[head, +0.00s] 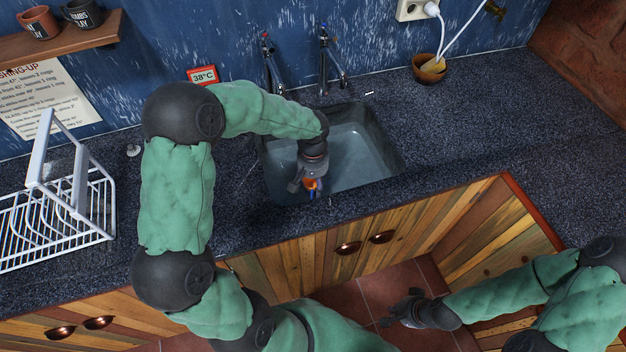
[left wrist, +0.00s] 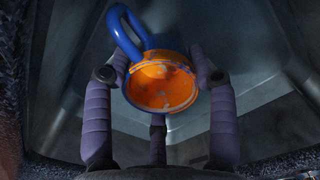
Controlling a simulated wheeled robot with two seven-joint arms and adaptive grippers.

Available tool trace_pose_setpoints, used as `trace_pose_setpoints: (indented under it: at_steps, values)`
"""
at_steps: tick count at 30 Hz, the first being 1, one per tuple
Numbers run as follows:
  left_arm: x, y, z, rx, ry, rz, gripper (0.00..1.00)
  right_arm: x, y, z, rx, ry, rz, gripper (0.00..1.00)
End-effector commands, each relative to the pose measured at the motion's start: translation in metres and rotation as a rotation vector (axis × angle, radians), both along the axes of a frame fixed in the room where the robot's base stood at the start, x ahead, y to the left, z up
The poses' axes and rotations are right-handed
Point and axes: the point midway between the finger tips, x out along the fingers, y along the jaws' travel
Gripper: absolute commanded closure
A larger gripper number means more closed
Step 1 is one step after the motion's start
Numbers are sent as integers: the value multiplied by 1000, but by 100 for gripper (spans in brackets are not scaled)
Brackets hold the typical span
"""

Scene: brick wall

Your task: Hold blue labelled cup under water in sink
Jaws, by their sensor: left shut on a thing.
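A cup (left wrist: 160,88) with an orange inside and a blue handle sits between the purple-grey fingers of my left gripper (left wrist: 161,76). Pale patches show on its inside, and its mouth faces the wrist camera. In the head view my left gripper (head: 309,184) points down over the near left part of the sink (head: 372,148), with a little of the orange and blue cup showing. I cannot tell whether the cup is under water. My right gripper (head: 400,311) hangs low in front of the cabinets; its finger opening is unclear.
Two taps (head: 270,65) (head: 327,62) stand behind the sink. A white dish rack (head: 52,205) is on the left of the counter. A brown bowl (head: 429,70) is at the back right. A shelf (head: 60,38) holds two mugs. The right counter is clear.

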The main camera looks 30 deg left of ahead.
Motion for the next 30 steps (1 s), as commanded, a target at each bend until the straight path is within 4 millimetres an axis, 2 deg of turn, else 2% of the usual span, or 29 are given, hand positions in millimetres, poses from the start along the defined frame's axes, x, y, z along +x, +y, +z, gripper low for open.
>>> trace_pose_setpoints:
  at_steps: [1, 21, 30]
  values:
    - [0, 0, -7, 0, 0, 0, 80, 0, 0, -6, 0, 0, 0, 100]
    - [0, 0, -64, 0, -1, 0, 80, 0, 0, -48, 0, 0, 0, 100]
    - [0, 0, -84, 0, 0, 0, 80, 0, 0, -62, 0, 0, 0, 100]
